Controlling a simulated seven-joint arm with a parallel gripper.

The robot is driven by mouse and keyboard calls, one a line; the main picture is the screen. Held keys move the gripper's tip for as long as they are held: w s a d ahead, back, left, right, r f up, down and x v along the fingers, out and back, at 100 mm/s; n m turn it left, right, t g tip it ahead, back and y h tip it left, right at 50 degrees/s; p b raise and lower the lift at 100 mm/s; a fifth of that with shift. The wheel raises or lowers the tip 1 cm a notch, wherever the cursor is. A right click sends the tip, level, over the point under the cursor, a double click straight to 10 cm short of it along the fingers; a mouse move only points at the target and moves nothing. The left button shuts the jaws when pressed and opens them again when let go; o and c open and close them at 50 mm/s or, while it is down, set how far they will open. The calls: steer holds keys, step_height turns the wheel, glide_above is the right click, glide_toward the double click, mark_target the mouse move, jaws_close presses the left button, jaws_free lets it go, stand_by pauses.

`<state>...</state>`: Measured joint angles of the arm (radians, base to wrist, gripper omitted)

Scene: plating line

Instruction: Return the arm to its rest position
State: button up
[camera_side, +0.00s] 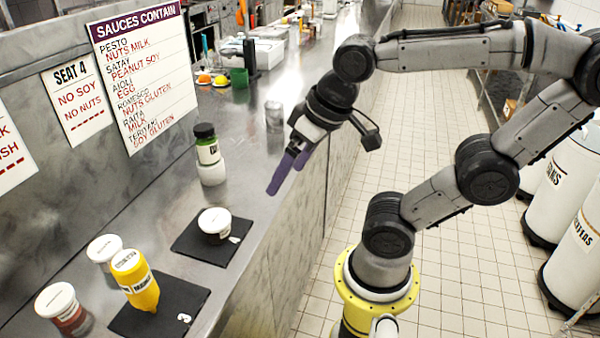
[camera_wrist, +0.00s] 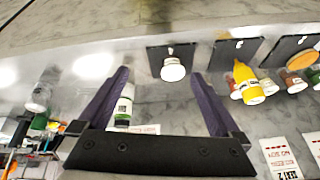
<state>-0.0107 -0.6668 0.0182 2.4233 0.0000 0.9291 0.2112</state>
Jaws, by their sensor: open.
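My gripper (camera_side: 289,171) hangs from my raised arm above the counter's front edge in the side view, pointing down and to the left. Its two purple fingers also show in the wrist view (camera_wrist: 158,85), spread apart with nothing held between them. The counter surface lies well below the fingertips. A white-lidded tub (camera_side: 214,221) sits on a black mat (camera_side: 195,244), apart from the gripper. A yellow bottle (camera_side: 136,281) sits on another black mat (camera_side: 192,296) at lower left.
More lidded tubs (camera_side: 62,306) stand beside the yellow bottle. Signs (camera_side: 146,72) hang on the wall. The tiled floor (camera_side: 440,285) is clear in the aisle; white bins (camera_side: 578,245) stand at right.

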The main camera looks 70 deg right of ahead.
steer(key=shift+s+d+f+n+t, duration=0.1)
steer(key=shift+s+f+n+t, duration=0.25)
steer(key=shift+s+n, duration=0.65)
